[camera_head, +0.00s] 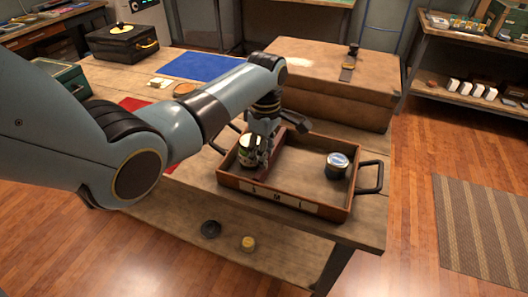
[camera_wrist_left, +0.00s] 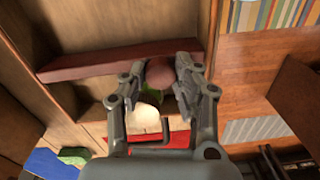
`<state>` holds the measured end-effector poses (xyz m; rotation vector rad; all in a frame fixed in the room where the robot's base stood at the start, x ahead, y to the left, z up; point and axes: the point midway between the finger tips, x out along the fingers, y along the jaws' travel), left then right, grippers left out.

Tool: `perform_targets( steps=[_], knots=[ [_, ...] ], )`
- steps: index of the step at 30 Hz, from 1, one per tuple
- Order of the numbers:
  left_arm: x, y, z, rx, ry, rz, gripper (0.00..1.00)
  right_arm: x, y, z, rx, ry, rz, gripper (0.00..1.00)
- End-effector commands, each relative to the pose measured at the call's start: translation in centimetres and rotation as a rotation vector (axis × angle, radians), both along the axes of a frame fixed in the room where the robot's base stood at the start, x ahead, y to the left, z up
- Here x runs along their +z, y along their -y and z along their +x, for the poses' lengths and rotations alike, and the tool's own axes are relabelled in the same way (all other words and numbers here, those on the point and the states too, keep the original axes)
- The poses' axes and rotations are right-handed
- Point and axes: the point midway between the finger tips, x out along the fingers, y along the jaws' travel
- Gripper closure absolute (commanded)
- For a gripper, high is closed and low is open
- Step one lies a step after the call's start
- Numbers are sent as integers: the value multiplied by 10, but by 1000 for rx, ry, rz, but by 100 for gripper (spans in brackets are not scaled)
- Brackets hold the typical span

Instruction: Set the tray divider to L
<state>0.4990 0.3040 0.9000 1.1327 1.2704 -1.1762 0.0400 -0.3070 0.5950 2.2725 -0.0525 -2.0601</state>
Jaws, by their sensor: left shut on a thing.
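The wooden tray (camera_head: 230,181) sits on the workbench, with a black handle at each end and a marked strip (camera_head: 278,197) on its front wall; the marks are too small to read surely. The dark red divider (camera_head: 267,167) stands across the tray, left of its middle. It also shows in the left wrist view (camera_wrist_left: 90,67). My left gripper (camera_head: 263,143) is down in the tray at the divider. In the left wrist view its fingers (camera_wrist_left: 160,78) are closed on the divider's round reddish-brown knob (camera_wrist_left: 160,72). My right gripper is not in view.
A pale-lidded jar (camera_head: 249,151) stands left of the divider, close to my gripper. Another jar (camera_head: 337,165) stands in the right compartment. A large brown case (camera_head: 330,85) is behind the tray. A blue mat (camera_head: 200,66) lies at back left.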

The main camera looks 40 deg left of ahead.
Motion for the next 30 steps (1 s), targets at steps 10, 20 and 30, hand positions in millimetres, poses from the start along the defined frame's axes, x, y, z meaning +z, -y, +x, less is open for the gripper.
perform_targets(
  steps=[10, 20, 30],
  knots=[
    [1, 67, 16, -1, -3, -6, 100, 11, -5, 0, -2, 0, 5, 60],
    [-1, 120, 28, 0, -2, -1, 100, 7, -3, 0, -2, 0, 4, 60],
    [-1, 123, 29, 0, -1, -4, 67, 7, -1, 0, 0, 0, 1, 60]
  ],
)
